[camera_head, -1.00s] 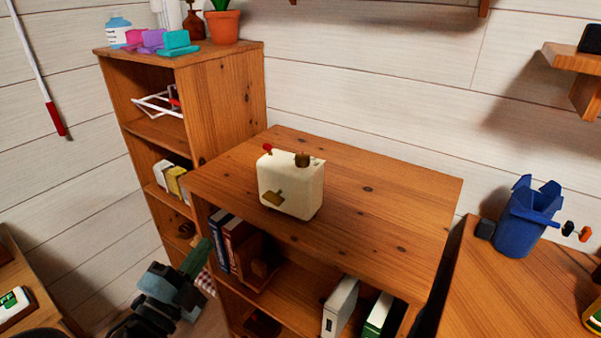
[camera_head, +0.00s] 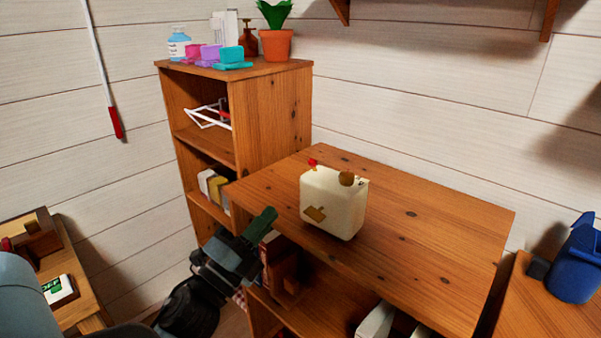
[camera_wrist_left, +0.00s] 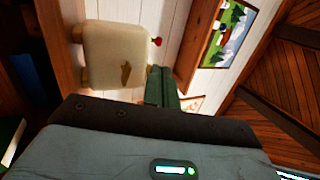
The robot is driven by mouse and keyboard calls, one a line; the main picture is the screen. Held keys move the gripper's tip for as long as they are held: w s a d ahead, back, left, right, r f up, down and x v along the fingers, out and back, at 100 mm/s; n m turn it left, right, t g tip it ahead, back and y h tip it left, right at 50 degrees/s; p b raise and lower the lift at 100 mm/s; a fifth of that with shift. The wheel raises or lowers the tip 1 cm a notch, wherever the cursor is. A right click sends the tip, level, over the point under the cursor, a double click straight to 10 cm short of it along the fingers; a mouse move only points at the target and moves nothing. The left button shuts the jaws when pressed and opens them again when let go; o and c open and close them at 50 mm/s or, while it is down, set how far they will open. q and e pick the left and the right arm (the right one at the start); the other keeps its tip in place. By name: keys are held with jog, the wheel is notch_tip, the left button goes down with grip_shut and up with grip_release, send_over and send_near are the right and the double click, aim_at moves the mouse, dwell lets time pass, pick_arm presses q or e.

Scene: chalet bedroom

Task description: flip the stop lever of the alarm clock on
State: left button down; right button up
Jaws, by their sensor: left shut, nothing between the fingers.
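I cannot tell for sure which part is the stop lever. My left gripper (camera_head: 262,222) is shut and empty, left of the clock and apart from it, near the cabinet's left front edge. In the left wrist view the clock (camera_wrist_left: 115,55) appears sideways, beyond the shut green fingers (camera_wrist_left: 160,88). My right gripper is not in view.
A taller shelf (camera_head: 270,100) stands behind left, with a potted plant (camera_head: 276,42), bottles and coloured boxes on top. A blue bin (camera_head: 575,262) stands at the right. The cabinet top around the clock is clear. Books fill part of the cabinet below.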

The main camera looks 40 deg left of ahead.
aim_at(310, 164)
pick_arm(q)
jog(key=p+x, duration=0.2)
jog(key=x, duration=0.9)
jog(key=shift+w+r+p, duration=0.1)
jog(key=shift+w+p, duration=0.1)
jog(key=shift+p, duration=0.2)
jog(key=shift+w, duration=0.1)
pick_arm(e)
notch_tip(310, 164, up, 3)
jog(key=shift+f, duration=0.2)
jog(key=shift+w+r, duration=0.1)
